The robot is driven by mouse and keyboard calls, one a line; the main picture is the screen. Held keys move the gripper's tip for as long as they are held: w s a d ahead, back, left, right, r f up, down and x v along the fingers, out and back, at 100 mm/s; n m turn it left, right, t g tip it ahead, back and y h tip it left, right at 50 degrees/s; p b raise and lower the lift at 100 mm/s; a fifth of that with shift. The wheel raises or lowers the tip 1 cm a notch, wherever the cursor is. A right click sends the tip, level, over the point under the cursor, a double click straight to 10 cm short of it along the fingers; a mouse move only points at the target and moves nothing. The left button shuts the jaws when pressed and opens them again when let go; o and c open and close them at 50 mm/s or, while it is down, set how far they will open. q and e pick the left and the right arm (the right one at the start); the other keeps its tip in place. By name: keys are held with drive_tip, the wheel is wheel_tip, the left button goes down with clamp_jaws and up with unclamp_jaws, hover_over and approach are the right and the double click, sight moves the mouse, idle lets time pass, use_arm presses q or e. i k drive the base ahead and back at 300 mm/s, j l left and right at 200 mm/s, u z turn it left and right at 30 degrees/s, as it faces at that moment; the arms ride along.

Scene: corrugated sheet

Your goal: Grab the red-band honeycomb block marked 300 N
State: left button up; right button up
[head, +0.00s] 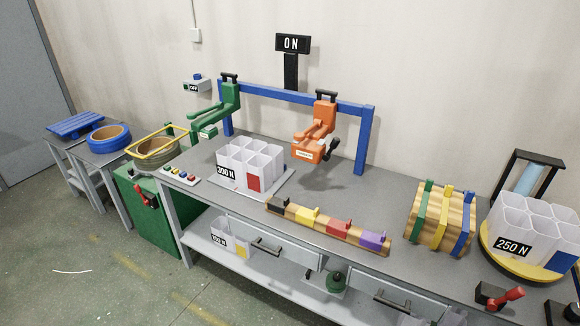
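The honeycomb block (251,160) marked 300 N stands upright on a light grey plate (283,186) on the workbench, left of centre in the head view. It is a group of white open-topped cells. Its black 300 N label (226,173) is on the left front face, and a red patch (253,184) shows on a front cell. Nothing holds it. Neither of my grippers is in view.
A blue frame (364,140) with green (229,101) and orange (315,130) hanging devices stands behind. A wooden bar (327,225) with coloured blocks lies in front. The 250 N block (532,228) is far right; the 150 N block (228,238) is on the lower shelf.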

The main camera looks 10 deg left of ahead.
sight(255, 165)
drive_tip(key=i+j+u, duration=0.1)
drive_tip(key=j, duration=0.3)
drive_tip(key=i+j, duration=0.3)
drive_tip(key=i+j+u, duration=0.15)
drive_tip(key=j, duration=0.35)
drive_tip(key=i+j, duration=0.25)
drive_tip(key=j+u, duration=0.05)
drive_tip(key=j, duration=0.05)
